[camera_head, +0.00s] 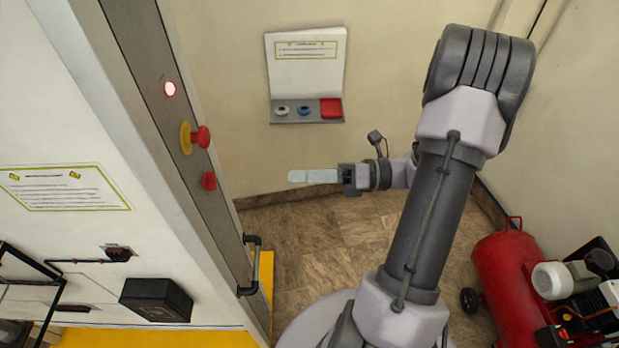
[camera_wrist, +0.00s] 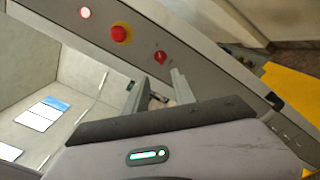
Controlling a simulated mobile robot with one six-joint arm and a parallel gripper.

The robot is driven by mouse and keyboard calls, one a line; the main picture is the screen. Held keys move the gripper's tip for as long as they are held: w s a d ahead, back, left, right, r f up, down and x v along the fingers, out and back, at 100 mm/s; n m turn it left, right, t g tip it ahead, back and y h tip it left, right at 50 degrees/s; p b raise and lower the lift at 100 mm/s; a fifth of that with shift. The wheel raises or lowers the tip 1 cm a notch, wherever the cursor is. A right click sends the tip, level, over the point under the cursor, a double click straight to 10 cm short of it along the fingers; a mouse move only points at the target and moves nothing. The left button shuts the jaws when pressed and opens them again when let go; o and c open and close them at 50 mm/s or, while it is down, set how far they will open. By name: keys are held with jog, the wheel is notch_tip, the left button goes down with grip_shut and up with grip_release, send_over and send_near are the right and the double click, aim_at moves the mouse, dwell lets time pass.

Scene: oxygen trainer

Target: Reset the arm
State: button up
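My arm stretches from the lower middle of the head view up to the right and folds back at the elbow. My gripper (camera_head: 296,176) points left toward the grey control panel strip and is apart from it. In the wrist view, the two fingers of my gripper (camera_wrist: 156,76) stand apart with nothing between them, so it is open and empty. The panel strip (camera_head: 150,70) carries a lit lamp (camera_head: 170,88), a red mushroom button on a yellow base (camera_head: 203,137) and a red knob (camera_head: 208,181). The button (camera_wrist: 121,33) and knob (camera_wrist: 160,57) also show in the wrist view.
A red compressor tank (camera_head: 505,275) stands at the lower right. Tiled floor (camera_head: 320,240) is clear below my gripper.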

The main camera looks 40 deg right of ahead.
jog(key=shift+s+d, duration=0.45)
jog(key=shift+d, duration=0.15)
jog(key=shift+a+f, duration=0.1)
jog(key=s+a+f+n+g+h+b, duration=0.1)
jog(key=s+a+f+n+h+b, duration=0.2)
jog(key=a+f+n+b, duration=0.3)
jog(key=s+a+f+n+g+h+b, duration=0.2)
jog(key=a+f+n+h+b, duration=0.3)
jog(key=f+n+b, duration=0.5)
jog(key=s+a+f+n+g+h+b, duration=0.1)
jog(key=s+a+f+n+h+b, duration=0.2)
jog(key=a+f+n+b, duration=0.4)
notch_tip(320, 180, down, 2)
jog(key=n+h+b, duration=0.1)
jog(key=n+b, duration=0.6)
jog(key=b, duration=0.4)
jog(key=shift+s+a+g+h, duration=0.25)
jog(key=shift+s+g+h, duration=0.05)
jog(key=shift+s+g, duration=0.1)
